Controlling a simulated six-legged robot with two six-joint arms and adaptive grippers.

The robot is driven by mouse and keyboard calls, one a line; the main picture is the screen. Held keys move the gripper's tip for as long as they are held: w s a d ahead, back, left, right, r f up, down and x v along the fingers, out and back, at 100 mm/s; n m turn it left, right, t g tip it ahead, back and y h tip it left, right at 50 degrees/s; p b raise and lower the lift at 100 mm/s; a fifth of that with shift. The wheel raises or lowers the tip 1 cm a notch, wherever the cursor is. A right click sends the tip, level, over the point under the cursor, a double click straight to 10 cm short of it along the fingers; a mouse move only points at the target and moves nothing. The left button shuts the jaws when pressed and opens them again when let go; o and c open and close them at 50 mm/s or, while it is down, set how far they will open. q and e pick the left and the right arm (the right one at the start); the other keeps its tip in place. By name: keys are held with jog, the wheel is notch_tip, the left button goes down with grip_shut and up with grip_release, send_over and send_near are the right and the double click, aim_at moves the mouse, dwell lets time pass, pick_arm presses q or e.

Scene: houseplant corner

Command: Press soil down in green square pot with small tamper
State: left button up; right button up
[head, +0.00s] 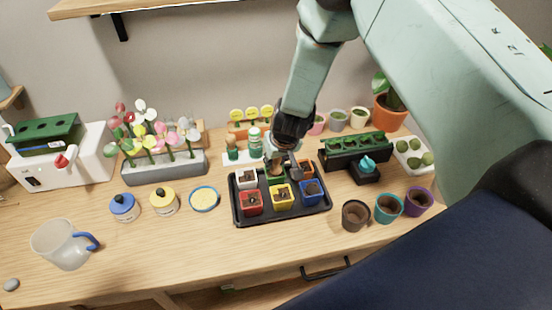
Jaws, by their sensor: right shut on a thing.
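My right gripper (284,158) reaches down from above over the back row of the black tray (284,220). It is shut on the small tamper, which is mostly hidden by the fingers. The green square pot (275,180) sits in the middle of the tray's back row, directly under the gripper, and its soil is largely covered. I cannot tell whether the tamper touches the soil. My left gripper is not in view.
The tray also holds white (245,182), orange, red (251,208), yellow (283,201) and blue (313,198) square pots. Round pots (355,217) stand to the right. A planter of flowers (165,171), lidded jars and a jug (63,246) stand left. The front left table is mostly clear.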

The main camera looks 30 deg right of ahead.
jog(key=shift+w+f, duration=0.1)
jog(key=shift+f, duration=0.1)
dwell(0.3)
jog(key=shift+f+b, duration=0.2)
jog(key=shift+b, duration=0.1)
dwell(0.9)
notch_tip(320, 180, up, 5)
jog(key=p, duration=0.5)
jog(key=shift+p, duration=0.35)
jog(key=shift+r, duration=1)
